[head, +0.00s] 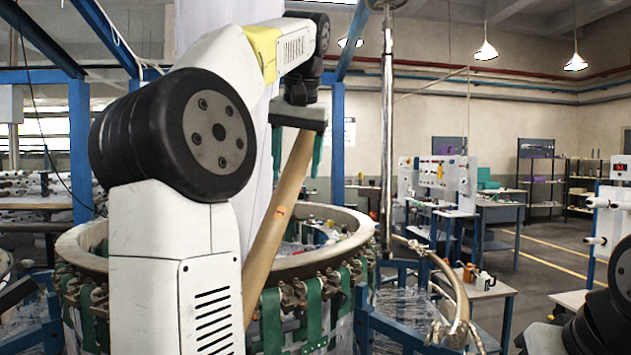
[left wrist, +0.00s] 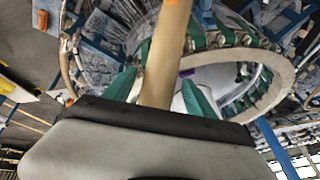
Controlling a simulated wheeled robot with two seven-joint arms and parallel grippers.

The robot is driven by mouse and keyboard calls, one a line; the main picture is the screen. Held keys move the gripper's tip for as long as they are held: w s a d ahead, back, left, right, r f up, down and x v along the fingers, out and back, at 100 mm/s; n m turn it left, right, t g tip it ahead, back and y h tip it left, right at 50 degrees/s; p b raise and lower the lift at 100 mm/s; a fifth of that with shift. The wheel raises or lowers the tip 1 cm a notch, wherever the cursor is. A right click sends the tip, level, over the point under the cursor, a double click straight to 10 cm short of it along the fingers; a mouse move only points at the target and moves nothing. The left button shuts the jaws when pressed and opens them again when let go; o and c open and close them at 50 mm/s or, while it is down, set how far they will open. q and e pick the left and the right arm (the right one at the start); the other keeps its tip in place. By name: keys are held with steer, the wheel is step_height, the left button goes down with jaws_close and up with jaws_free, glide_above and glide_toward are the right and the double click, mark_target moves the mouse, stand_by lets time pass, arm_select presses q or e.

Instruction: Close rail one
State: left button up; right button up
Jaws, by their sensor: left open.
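A long tan rail bar (head: 276,220) with a small orange mark stands tilted over the round loom, its upper end leaning right; I take it to be rail one. It also shows in the left wrist view (left wrist: 166,50). My left gripper (head: 297,158) points down at the bar's upper part. Its teal fingers are apart, one on each side of the bar, and in the left wrist view (left wrist: 160,92) gaps show beside it. The loom's pale ring (head: 335,262) lies below, with green straps around it. My right gripper is out of view.
Blue frame posts (head: 337,140) stand behind the loom, and a metal pole (head: 387,130) rises to its right. A small table with bottles (head: 484,281) stands right of the loom. Workbenches (head: 445,205) stand farther back, with open floor beside them.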

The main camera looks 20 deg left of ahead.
arm_select(q)
steer(key=shift+x, duration=2.25)
jaws_close()
